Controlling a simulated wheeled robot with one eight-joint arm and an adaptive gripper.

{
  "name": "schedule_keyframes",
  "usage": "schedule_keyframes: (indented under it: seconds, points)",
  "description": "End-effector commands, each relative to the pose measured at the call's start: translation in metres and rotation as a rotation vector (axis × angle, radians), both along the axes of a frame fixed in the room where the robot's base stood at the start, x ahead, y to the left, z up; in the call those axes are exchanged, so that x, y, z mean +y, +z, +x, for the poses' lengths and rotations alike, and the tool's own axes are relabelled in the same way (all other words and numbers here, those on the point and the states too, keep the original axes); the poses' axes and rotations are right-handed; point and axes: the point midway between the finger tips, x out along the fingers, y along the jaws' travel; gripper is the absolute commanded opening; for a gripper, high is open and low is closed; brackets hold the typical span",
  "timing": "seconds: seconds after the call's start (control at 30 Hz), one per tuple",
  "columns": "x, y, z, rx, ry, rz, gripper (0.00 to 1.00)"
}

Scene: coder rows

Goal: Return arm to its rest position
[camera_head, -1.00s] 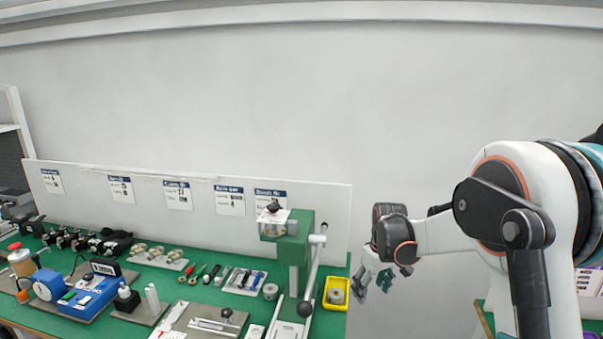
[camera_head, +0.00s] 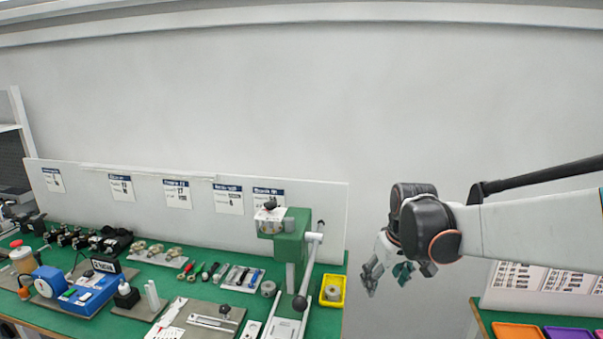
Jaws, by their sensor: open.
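My arm reaches in from the right edge of the head view, its white link lying nearly level. My gripper (camera_head: 385,277) hangs at the arm's end, right of the green bench (camera_head: 60,318), in front of the bare wall. Its fingers point down and to the left, are apart and hold nothing. It is clear of the bench and touches nothing that I can see.
A green lever press (camera_head: 291,245) stands near the bench's right end, beside a yellow bin (camera_head: 333,290). Tools and a blue device (camera_head: 88,294) fill the bench. A second table with an orange tray (camera_head: 518,331) is at lower right. A gap separates the tables.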

Motion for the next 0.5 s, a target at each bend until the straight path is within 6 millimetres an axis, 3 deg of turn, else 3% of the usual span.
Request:
schedule_keyframes:
  seconds: [0.2, 0.5]
  points:
    - [0.000, 0.034, -0.057, -0.073, -0.066, 0.011, 0.62]
    - [0.000, 0.056, -0.132, -0.176, -0.155, 0.037, 0.62]
